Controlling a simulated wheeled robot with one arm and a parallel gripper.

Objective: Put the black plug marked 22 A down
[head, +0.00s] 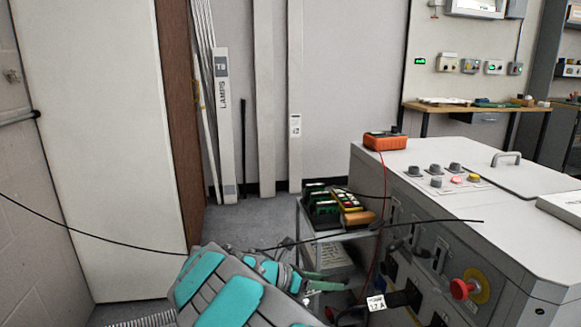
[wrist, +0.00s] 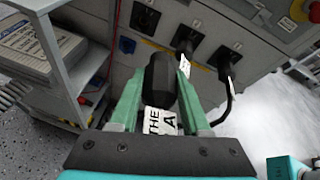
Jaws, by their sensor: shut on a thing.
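My gripper (wrist: 158,92) is shut on a black plug (wrist: 160,78), held between its two green fingers in the wrist view. A white label (wrist: 160,122) hangs at the plug's near end. I can read "THE" and "A" on it, but not the number. The plug is in front of the grey cabinet's socket panel; whether it touches anything is unclear. In the head view, my gripper (head: 322,281) is low, left of the cabinet front, and the held plug is hard to make out. A tag (head: 376,302) ending in "A" shows beside it; its number is unclear.
The grey cabinet (head: 520,245) has black sockets (wrist: 145,17), other black plugs (wrist: 188,38) and a red stop knob (head: 462,289). A metal cart (head: 312,232) carries several connectors (head: 322,205). An orange meter (head: 385,141) sits on the cabinet. Thin cables cross the space.

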